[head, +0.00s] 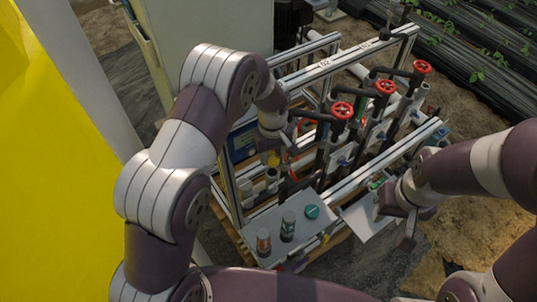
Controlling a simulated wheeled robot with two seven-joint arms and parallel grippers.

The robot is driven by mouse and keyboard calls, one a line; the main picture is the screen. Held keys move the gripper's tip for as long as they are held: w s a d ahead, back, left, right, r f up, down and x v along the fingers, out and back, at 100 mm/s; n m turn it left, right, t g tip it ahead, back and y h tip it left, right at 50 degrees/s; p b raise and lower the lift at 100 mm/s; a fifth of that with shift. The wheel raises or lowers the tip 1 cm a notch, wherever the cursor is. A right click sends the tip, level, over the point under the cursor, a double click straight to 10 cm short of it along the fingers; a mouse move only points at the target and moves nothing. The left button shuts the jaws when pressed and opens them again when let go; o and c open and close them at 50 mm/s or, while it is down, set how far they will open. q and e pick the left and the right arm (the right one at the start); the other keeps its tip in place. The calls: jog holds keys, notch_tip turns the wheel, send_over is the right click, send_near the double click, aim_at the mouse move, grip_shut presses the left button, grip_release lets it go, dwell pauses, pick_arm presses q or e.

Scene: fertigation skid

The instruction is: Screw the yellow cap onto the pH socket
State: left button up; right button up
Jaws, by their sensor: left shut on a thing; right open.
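My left gripper (279,148) reaches over the top of the skid from the left, pointing down at the skid's left end. It is shut on the yellow cap (273,159), of which a small part shows below the fingers. A pale upright pipe end (272,175) stands just under the cap. I cannot tell whether it is the pH socket or whether the cap touches it, as the gripper and wrist hide much of this spot. My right gripper (400,215) is open and empty at the skid's front right, beside a white plate.
Several black valves with red handwheels (342,110) stand right of my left gripper. A grey shelf (262,216) in front holds two small jars (263,242) and a green lid (312,211). The white plate (366,219) sits right of it. Metal rails (345,68) frame the skid.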

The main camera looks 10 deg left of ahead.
aim_at(272, 155)
pick_arm(q)
jog(key=shift+w+r, duration=0.15)
jog(key=shift+r, duration=0.05)
jog(key=shift+f+b, duration=1.7)
jog(key=shift+f, duration=0.15)
jog(key=shift+f, duration=0.6)
jog(key=shift+f, duration=0.1)
